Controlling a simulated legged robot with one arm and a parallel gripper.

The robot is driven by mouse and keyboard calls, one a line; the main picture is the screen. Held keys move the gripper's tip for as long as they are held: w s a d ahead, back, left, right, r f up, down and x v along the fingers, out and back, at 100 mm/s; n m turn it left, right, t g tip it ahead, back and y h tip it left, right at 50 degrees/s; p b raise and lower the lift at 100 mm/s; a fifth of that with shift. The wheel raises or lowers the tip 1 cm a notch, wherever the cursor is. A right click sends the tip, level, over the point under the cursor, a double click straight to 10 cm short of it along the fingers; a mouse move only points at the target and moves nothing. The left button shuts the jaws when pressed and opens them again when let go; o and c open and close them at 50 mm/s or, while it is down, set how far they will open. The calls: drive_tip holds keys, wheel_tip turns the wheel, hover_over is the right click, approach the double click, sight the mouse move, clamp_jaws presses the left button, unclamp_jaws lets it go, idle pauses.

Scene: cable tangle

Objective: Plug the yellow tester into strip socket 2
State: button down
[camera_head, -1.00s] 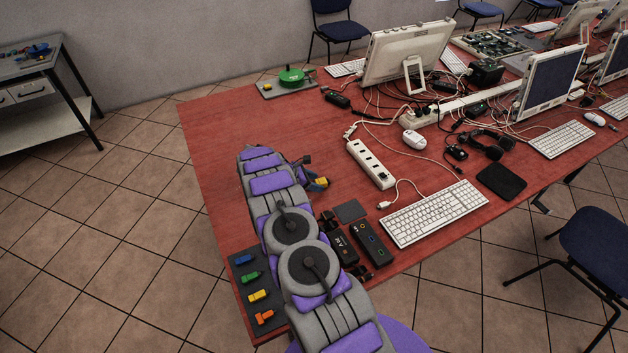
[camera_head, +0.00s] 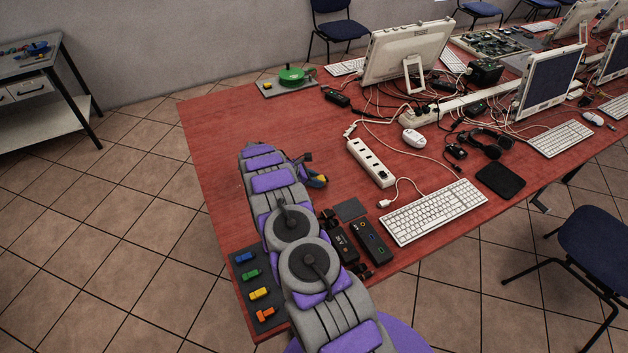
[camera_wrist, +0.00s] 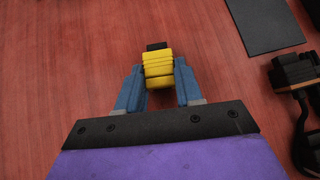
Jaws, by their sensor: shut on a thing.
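My gripper (camera_wrist: 157,88) is shut on the yellow tester (camera_wrist: 157,66) in the wrist view, with one blue finger on each side. The tester's dark end points away from my gripper, over the red tabletop. In the head view the tester (camera_head: 324,180) is a small yellow spot at the end of my arm, mostly hidden by my gripper (camera_head: 314,177). The white power strip (camera_head: 370,162) lies to the right of my gripper, apart from it, with several dark sockets along its top. The strip is out of the wrist view. I cannot read socket numbers.
A dark square pad (camera_head: 350,210) and black boxes (camera_head: 372,242) lie right of my arm. A keyboard (camera_head: 433,211) and cables are further right. A dark tray (camera_head: 243,262) with several coloured plugs lies left of my arm. Bare tabletop (camera_head: 225,130) extends behind my gripper.

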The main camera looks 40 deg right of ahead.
drive_tip(key=shift+d+r+p, duration=0.4)
drive_tip(key=shift+d+r, duration=0.2)
drive_tip(key=shift+r, duration=0.25)
drive_tip(key=shift+a+r+p, duration=0.25)
drive_tip(key=shift+r+p, duration=0.1)
drive_tip(key=shift+r, duration=0.5)
drive_tip(key=shift+a+r+p, duration=0.25)
drive_tip(key=shift+r+p, duration=0.1)
drive_tip(key=shift+r, duration=0.5)
drive_tip(key=shift+d+r+p, duration=0.25)
drive_tip(key=shift+r+p, duration=0.1)
drive_tip(key=shift+r, duration=0.35)
drive_tip(key=shift+d+f, duration=0.1)
drive_tip(key=shift+d, duration=0.05)
drive_tip(key=c, duration=1.2)
unclamp_jaws()
drive_tip(key=shift+a, duration=0.25)
drive_tip(key=c, duration=0.5)
clamp_jaws()
drive_tip(key=shift+d, duration=0.15)
